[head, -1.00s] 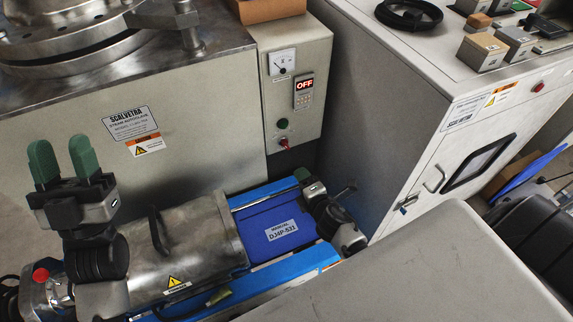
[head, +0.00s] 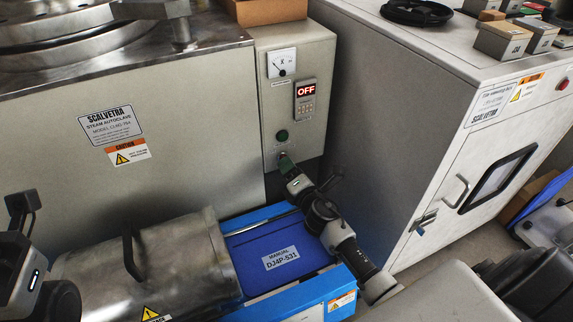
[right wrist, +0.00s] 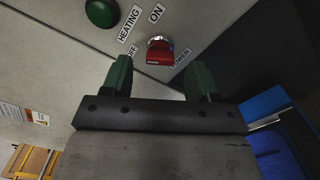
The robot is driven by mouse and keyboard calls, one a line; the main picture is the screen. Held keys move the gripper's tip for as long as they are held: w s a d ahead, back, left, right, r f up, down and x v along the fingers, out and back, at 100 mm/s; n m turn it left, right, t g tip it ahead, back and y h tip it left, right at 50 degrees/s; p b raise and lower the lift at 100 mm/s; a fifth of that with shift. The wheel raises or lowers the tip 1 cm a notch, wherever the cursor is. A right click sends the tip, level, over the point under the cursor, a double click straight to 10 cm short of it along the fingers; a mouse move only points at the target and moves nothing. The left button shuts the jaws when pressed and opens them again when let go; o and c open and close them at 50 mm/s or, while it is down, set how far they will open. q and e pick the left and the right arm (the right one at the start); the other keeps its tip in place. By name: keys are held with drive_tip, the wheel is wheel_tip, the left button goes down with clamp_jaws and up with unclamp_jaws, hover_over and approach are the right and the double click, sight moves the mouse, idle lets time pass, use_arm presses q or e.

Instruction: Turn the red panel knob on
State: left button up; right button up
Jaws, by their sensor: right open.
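The red panel knob (right wrist: 160,52) shows in the right wrist view, on the control panel between labels, with ON above it and OFF to its left. My right gripper (right wrist: 159,75) is open, its green fingers apart on either side below the knob, with nothing between them. In the head view my right gripper (head: 286,168) is at the panel's lower part and mostly hides the knob. The panel display (head: 306,91) reads OFF. My left gripper is partly in view at the left edge, and its fingertips do not show clearly.
A green button (head: 282,135) sits just above the knob. A blue manual (head: 268,254) lies on a blue cart beside a metal cylinder (head: 150,270) below the panel. A grey cabinet (head: 390,130) stands close to the right of the panel.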

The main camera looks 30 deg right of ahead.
drive_tip(key=shift+w+d, duration=0.15)
drive_tip(key=shift+w, duration=1.6)
drive_tip(key=c, duration=0.9)
